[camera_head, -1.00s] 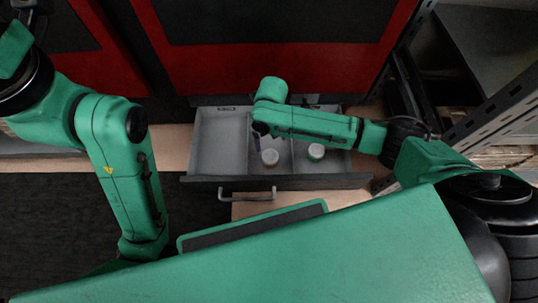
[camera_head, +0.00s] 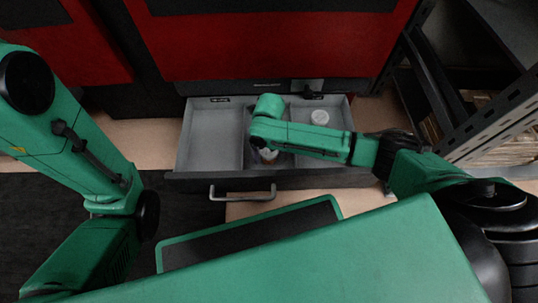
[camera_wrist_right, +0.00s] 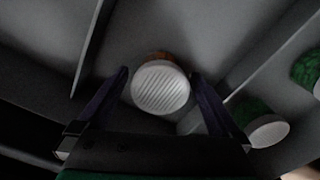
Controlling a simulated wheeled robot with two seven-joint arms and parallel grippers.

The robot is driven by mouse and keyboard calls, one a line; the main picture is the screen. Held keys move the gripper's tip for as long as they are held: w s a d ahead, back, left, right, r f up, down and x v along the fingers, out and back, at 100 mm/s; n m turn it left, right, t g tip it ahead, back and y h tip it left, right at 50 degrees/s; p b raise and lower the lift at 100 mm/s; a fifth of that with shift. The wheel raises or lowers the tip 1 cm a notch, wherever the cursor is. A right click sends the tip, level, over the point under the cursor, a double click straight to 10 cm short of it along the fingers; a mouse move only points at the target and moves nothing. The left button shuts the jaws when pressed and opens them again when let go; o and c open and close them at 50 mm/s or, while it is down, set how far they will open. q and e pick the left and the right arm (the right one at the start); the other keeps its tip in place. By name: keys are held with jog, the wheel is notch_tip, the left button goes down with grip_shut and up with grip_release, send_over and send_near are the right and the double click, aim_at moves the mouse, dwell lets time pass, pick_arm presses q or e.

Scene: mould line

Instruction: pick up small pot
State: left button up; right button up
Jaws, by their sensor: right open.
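A small pot with a ridged white lid and an orange-brown body (camera_wrist_right: 160,88) stands between the fingers of my right gripper (camera_wrist_right: 157,92) in the right wrist view. The gripper is open, with a gap visible on each side of the lid. In the head view this pot (camera_head: 268,155) shows partly below my right wrist, which hides the fingertips. It stands in the middle compartment of an open grey drawer (camera_head: 212,145). My left arm shows at the left of the head view, but its gripper is out of view.
In the wrist view, two green pots with white lids (camera_wrist_right: 267,131) show beyond a divider (camera_wrist_right: 262,62). The drawer's left compartment is empty. A metal rack (camera_head: 490,115) stands at the right.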

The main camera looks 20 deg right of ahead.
jog(key=c, duration=1.4)
jog(key=shift+c, duration=0.2)
jog(key=shift+r, duration=0.15)
